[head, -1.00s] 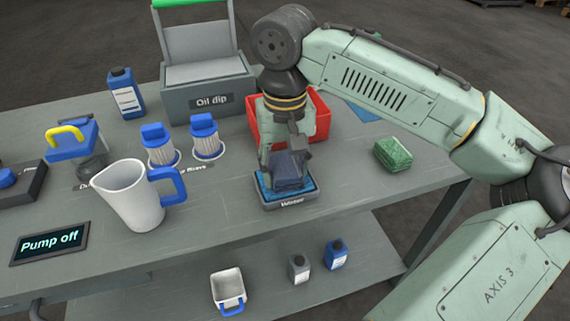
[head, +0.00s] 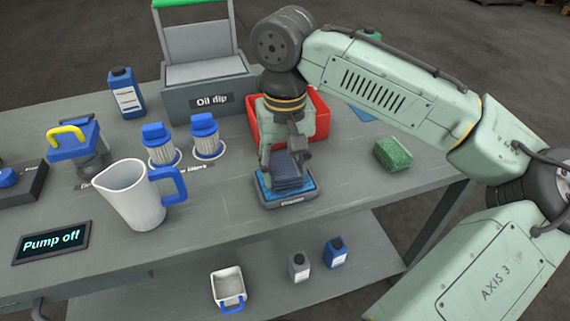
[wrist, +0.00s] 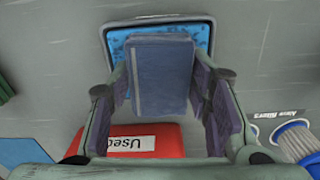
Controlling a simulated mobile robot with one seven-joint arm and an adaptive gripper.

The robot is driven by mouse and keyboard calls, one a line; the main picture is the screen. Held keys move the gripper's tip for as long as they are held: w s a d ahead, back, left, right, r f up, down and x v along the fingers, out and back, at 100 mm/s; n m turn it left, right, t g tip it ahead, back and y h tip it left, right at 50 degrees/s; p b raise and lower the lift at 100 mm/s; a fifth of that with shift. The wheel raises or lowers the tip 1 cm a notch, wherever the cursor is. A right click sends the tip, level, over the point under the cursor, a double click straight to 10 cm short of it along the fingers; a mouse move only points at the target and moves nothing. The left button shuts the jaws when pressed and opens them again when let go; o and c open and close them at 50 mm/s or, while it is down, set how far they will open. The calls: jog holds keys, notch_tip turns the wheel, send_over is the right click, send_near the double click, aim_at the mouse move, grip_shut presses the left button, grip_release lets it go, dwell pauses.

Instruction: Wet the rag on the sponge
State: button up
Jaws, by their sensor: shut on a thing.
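The rag is a folded dark blue cloth (head: 288,171). It also shows in the wrist view (wrist: 162,75), between the fingers. My gripper (head: 286,158) is shut on the rag and points down over the sponge tray. The sponge is bright blue and sits in a grey tray (head: 287,203) with a small label on its front. In the wrist view the sponge (wrist: 121,52) shows around the rag's edges. The rag is on or just above the sponge; I cannot tell if they touch.
A red bin (head: 318,116) marked "Used" stands right behind my gripper. A green sponge block (head: 393,154) lies to the right. A white jug (head: 131,196), two filters (head: 206,136) and the oil dip box (head: 209,98) stand to the left.

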aim_at(285, 167)
notch_tip(285, 167, up, 7)
jog(key=p, duration=0.7)
dwell(0.3)
dwell(0.7)
